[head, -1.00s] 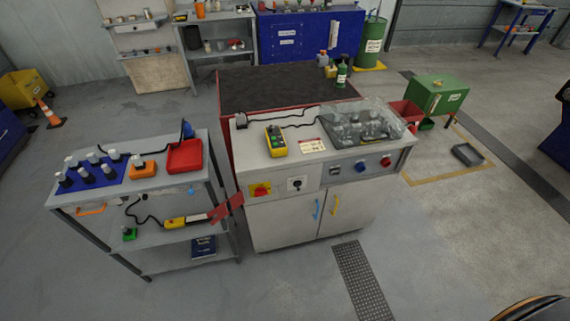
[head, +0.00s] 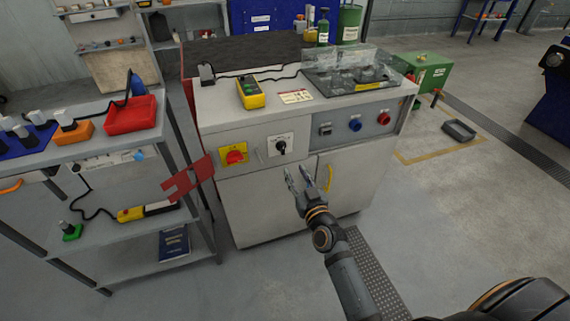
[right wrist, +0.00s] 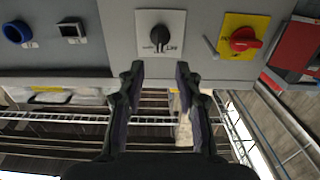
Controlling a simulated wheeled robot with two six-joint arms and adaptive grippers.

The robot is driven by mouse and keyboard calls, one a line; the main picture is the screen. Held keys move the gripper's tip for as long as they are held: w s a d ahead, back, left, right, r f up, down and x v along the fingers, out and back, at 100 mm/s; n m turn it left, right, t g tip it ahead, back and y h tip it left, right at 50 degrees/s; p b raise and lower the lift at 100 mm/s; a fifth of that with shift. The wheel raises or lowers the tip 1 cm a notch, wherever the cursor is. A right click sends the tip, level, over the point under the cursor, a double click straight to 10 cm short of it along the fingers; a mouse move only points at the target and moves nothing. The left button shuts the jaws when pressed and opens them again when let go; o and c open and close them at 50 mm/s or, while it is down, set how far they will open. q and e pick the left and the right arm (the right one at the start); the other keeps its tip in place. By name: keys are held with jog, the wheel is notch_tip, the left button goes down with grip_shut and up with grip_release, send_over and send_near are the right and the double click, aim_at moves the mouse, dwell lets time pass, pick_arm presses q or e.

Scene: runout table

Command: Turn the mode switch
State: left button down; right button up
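The mode switch (head: 281,146) is a black knob on a white square plate on the cabinet's front panel. It also shows in the right wrist view (right wrist: 160,36), with small lettering beside the knob that I cannot read. My right gripper (head: 297,174) is in front of the cabinet, just below and slightly right of the switch in the head view. In the right wrist view its two fingers (right wrist: 160,70) are spread apart with nothing between them, one on each side of the knob's line and apart from it. My left gripper is not in view.
A red knob on a yellow plate (head: 234,153) sits left of the switch. A blue button (head: 355,125) and a red button (head: 383,119) are on the grey panel to the right. A yellow door handle (head: 329,178) is close beside the right gripper. A red tag-like bracket (head: 188,179) juts out left.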

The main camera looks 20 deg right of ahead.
aim_at(284, 149)
jog(key=w+p, duration=0.1)
jog(key=w, duration=0.8)
jog(key=shift+w+a, duration=0.15)
jog(key=shift+w, duration=0.65)
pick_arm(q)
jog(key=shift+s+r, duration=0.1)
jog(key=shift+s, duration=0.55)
pick_arm(e)
grip_shut()
